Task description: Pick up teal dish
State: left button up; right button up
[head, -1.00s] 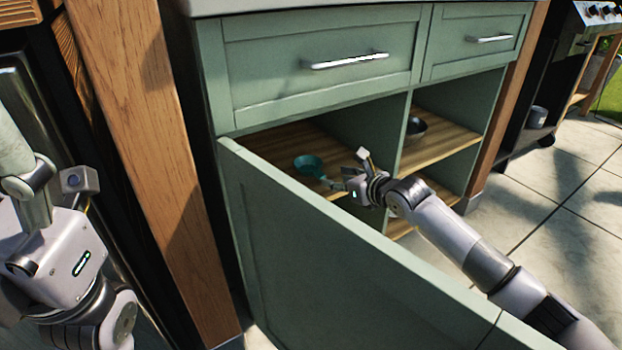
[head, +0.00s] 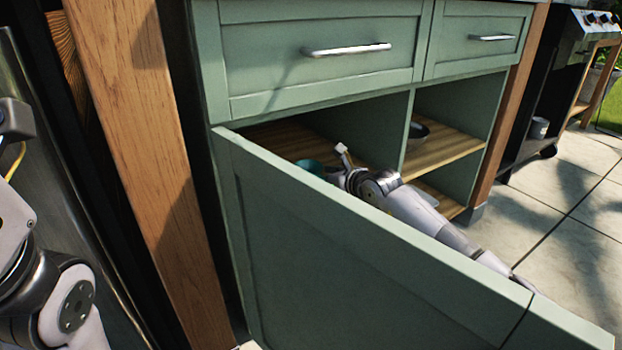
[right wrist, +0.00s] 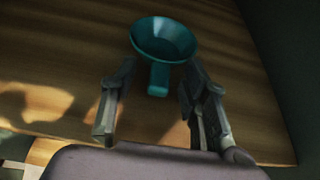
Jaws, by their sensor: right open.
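The teal dish (head: 310,167) stands on the wooden shelf inside the cabinet, mostly hidden behind the open door's top edge in the head view. In the right wrist view the round teal dish (right wrist: 163,42) shows whole, with a short handle pointing back at my gripper. My right gripper (head: 338,176) reaches over the door into the cabinet, just right of the dish. In the right wrist view its open fingers (right wrist: 159,76) lie on either side of the handle, with gaps visible. Only part of my left arm shows at the left edge; its fingers are out of view.
The green cabinet door (head: 330,255) stands open in front of the shelf, below my right arm. A wooden post (head: 150,160) stands at left. Drawers are above.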

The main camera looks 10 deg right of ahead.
jog(key=shift+c, duration=0.2)
grip_shut()
dwell(0.3)
